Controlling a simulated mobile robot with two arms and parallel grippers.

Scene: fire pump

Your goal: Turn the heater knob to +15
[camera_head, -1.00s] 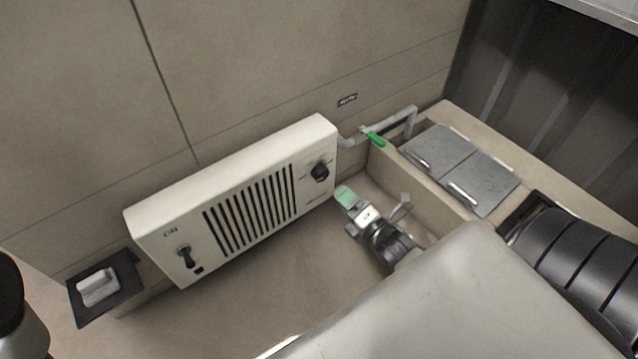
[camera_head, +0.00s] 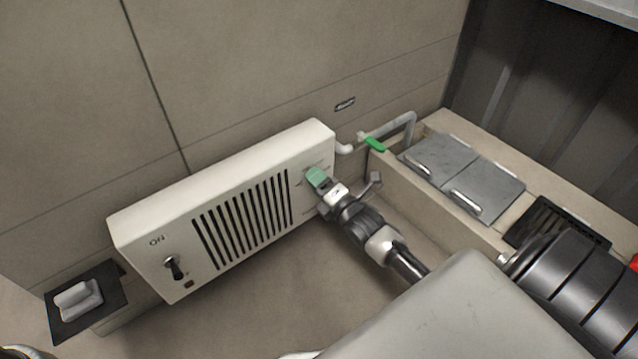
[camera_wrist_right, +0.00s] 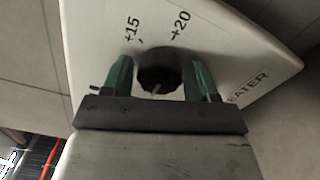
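The white heater (camera_head: 240,180) is on the wall, with an ON switch (camera_head: 174,267) at its left end. Its black knob (camera_wrist_right: 158,72) shows in the right wrist view, below the printed marks +15 (camera_wrist_right: 132,30) and +20 (camera_wrist_right: 180,25). My right gripper (camera_wrist_right: 161,78) has its green fingers open, one on each side of the knob, with small gaps visible. In the head view my right gripper (camera_head: 317,180) is at the heater's right end and hides the knob. My left gripper is not in view.
A pipe with a green-handled valve (camera_head: 375,144) runs to the right of the heater. Grey lidded boxes (camera_head: 440,156) are set in a ledge at the right. A black bracket with a white block (camera_head: 78,299) is at lower left.

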